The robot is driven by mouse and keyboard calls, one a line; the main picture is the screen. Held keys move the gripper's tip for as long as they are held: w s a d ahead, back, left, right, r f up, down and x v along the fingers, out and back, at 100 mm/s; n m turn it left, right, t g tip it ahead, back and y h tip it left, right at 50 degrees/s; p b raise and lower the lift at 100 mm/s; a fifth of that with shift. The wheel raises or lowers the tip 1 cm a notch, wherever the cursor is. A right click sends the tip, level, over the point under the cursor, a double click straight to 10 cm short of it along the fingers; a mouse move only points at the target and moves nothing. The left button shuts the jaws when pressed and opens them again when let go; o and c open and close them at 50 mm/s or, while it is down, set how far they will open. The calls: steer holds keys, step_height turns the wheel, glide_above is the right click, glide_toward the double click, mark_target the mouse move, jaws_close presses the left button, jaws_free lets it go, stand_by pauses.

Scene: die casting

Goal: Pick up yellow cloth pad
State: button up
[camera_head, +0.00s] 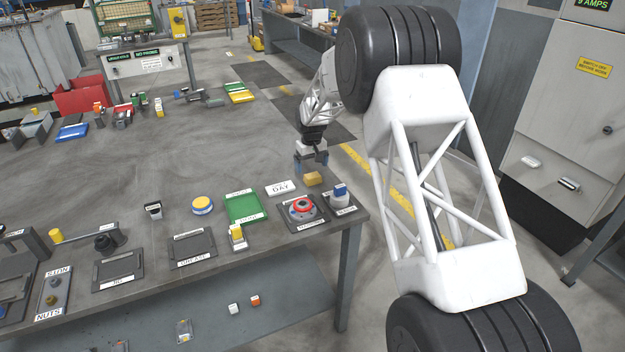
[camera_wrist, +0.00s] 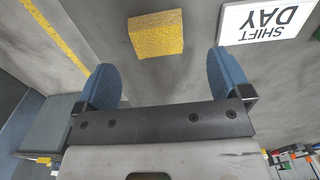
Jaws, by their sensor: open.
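The yellow cloth pad (camera_head: 313,179) lies on the grey table near its right edge. In the wrist view the pad (camera_wrist: 156,34) is a rough yellow block, ahead of my gripper and roughly centred between its blue fingers. My gripper (camera_head: 311,162) is above and just behind the pad in the head view. In the wrist view my gripper (camera_wrist: 165,75) is open, with nothing between its fingers. The pad appears apart from both fingers.
A white "SHIFT DAY" sign (camera_head: 283,188) lies left of the pad. A red-topped round part on a tray (camera_head: 302,211) and a blue-topped container (camera_head: 340,196) stand in front. A green tray (camera_head: 245,208) is farther left. The table behind the sign is clear.

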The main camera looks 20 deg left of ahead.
mark_target(313, 175)
steer(key=shift+f, duration=0.2)
steer(key=shift+d+f, duration=0.15)
steer(key=shift+f, duration=1.1)
steer(key=shift+d+f, duration=0.1)
steer(key=shift+f, duration=1.1)
steer(key=c, duration=1)
steer(key=shift+r, duration=0.1)
steer(key=shift+r, duration=4.9)
